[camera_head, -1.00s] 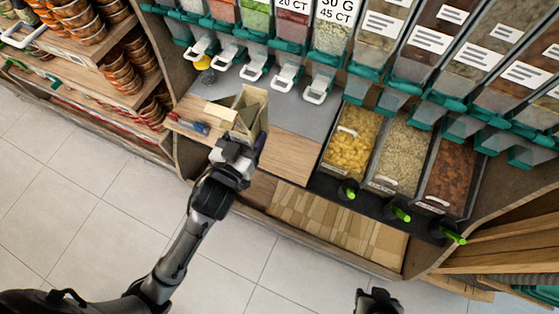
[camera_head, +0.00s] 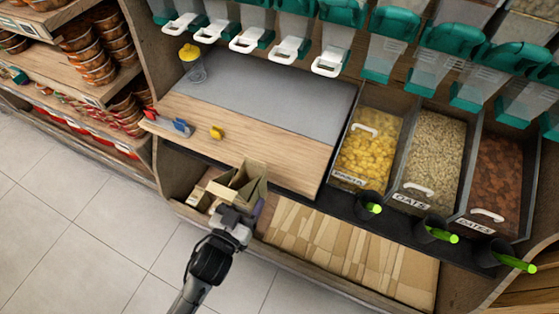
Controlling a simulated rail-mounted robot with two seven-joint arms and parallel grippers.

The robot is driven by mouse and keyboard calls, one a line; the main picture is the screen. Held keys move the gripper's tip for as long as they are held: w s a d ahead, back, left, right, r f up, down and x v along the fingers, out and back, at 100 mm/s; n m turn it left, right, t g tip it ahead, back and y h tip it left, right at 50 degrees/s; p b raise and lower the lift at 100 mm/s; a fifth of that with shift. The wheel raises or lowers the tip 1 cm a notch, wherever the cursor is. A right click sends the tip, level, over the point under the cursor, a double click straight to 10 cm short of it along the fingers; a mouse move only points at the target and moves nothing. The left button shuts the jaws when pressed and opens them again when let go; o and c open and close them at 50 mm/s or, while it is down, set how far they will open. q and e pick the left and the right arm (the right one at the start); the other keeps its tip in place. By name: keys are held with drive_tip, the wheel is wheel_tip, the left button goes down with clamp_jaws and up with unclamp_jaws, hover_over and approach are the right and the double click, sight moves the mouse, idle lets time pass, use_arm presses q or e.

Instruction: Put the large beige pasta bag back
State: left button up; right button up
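The fingertips are partly hidden, and I cannot tell whether the bag's base touches the shelf. Smaller beige bags (camera_head: 207,191) sit just left of it in the lower shelf. My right gripper is out of view.
The lower shelf (camera_head: 350,250) right of the bag is bare. Bins of pasta (camera_head: 368,150), oats (camera_head: 433,150) and dates (camera_head: 500,170) stand right.

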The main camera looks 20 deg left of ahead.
use_arm(q)
drive_tip(key=shift+w+f, duration=0.3)
drive_tip(key=shift+f, duration=0.05)
drive_tip(key=w+b, duration=0.1)
drive_tip(key=w, duration=0.3)
drive_tip(key=w+b, duration=0.1)
drive_tip(key=w, duration=0.4)
drive_tip(key=w+d+b, duration=0.1)
drive_tip(key=w+b, duration=0.1)
drive_tip(key=w, duration=0.2)
drive_tip(key=shift+w+r, duration=0.1)
drive_tip(key=shift+w, duration=0.1)
drive_tip(key=w+b, duration=0.1)
drive_tip(key=w, duration=0.1)
drive_tip(key=w+b, duration=0.1)
drive_tip(key=w, duration=0.1)
drive_tip(key=shift+d+f, duration=0.2)
drive_tip(key=shift+s+r, duration=0.1)
drive_tip(key=shift+s, duration=0.1)
drive_tip(key=shift+w+f, duration=0.15)
drive_tip(key=shift+f, duration=0.05)
drive_tip(key=o, duration=1.1)
